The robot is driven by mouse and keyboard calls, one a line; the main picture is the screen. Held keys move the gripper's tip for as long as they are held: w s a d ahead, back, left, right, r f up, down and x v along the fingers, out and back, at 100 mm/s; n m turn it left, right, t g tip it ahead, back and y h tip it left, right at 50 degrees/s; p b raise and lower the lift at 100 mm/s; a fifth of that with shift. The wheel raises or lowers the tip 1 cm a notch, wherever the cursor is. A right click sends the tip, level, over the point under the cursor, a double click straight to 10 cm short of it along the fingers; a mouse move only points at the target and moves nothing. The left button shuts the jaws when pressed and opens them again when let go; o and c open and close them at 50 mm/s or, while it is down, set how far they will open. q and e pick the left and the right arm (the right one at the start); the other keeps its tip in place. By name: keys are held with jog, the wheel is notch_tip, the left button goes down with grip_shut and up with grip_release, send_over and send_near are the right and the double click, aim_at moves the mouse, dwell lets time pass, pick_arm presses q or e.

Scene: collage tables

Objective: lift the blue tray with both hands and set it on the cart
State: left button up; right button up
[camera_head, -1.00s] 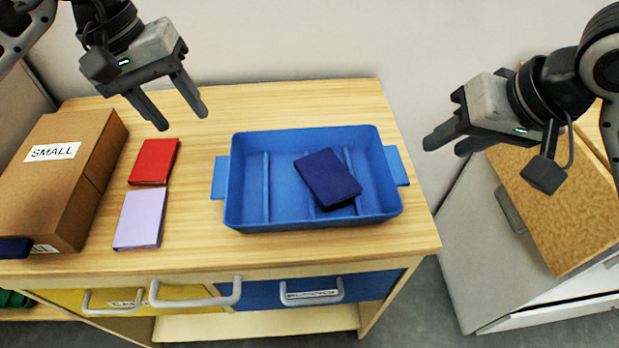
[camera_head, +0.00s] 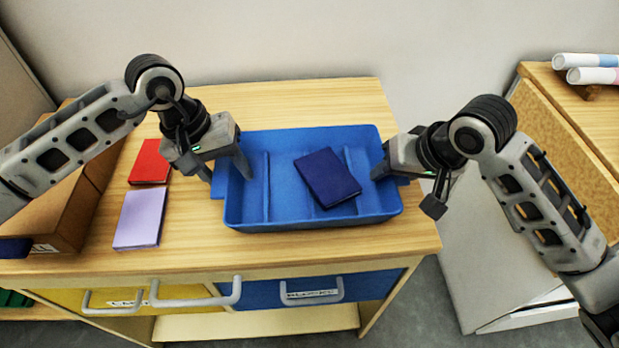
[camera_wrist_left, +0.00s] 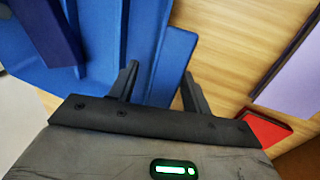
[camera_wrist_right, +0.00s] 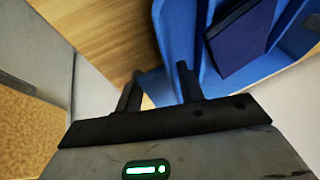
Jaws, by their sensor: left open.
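The blue tray (camera_head: 290,222) sits level on the wooden tabletop, with a handle on each short side. A dark blue book (camera_head: 327,178) lies in it, across a divider. My left gripper (camera_head: 228,173) is open at the tray's left end, one finger inside the wall and one outside; the left wrist view shows the wall (camera_wrist_left: 172,65) between the fingers. My right gripper (camera_head: 385,172) is at the right end, partly hidden by its own wrist. In the right wrist view its fingers (camera_wrist_right: 158,85) are apart, one over the tray and one outside. I cannot recognise a cart.
A red book (camera_head: 151,163) and a lilac book (camera_head: 139,218) lie left of the tray, near my left arm. A brown box (camera_head: 62,220) stands further left, partly covered by that arm. A cabinet (camera_head: 500,240) stands at the right, past a gap.

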pick_arm(q)
grip_shut()
pick_arm(e)
grip_shut()
pick_arm(q)
jog(key=shift+d+r, duration=0.1)
jog(key=shift+r, duration=0.05)
pick_arm(e)
jog(key=shift+r, duration=0.1)
